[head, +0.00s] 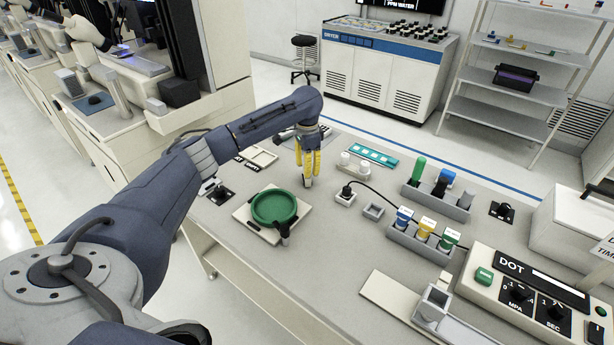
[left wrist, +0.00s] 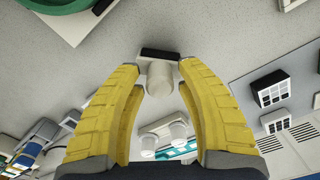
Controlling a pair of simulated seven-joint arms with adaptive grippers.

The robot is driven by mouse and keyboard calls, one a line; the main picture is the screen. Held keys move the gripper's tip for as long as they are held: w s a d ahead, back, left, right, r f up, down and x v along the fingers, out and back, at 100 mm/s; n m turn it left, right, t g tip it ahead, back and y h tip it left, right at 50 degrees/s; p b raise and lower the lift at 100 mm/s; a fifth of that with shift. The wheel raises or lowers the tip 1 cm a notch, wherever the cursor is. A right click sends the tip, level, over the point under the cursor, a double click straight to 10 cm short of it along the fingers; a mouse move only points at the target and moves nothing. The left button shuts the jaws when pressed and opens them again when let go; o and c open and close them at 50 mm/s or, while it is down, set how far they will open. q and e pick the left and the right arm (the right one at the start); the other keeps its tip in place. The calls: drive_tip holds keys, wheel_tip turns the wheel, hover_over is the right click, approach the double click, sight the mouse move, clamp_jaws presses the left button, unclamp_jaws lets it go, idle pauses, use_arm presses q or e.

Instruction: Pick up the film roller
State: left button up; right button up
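The film roller appears to be the small white cylinder (left wrist: 160,78) with a black bar (left wrist: 160,54) at its far end, between the yellow fingertips in the left wrist view. In the head view only a small dark part (head: 308,183) of it shows below the fingers. My left gripper (head: 308,174) points down over the bench, fingers on both sides of the cylinder. The fingertips (left wrist: 160,66) look very close to it; whether they touch it, I cannot tell. Whether it rests on the bench is also unclear. My right gripper is not in view.
A green round dish (head: 254,208) on a pale square plate is left of the gripper. A white block with pegs (head: 345,197), a small grey square holder (head: 373,212) and a teal strip (head: 374,154) lie to its right.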

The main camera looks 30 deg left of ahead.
use_arm(q)
clamp_jaws()
drive_tip(key=shift+r, duration=0.1)
wheel_tip(320, 180, up, 20)
idle(0.9)
drive_tip(key=c, duration=0.6)
unclamp_jaws()
clamp_jaws()
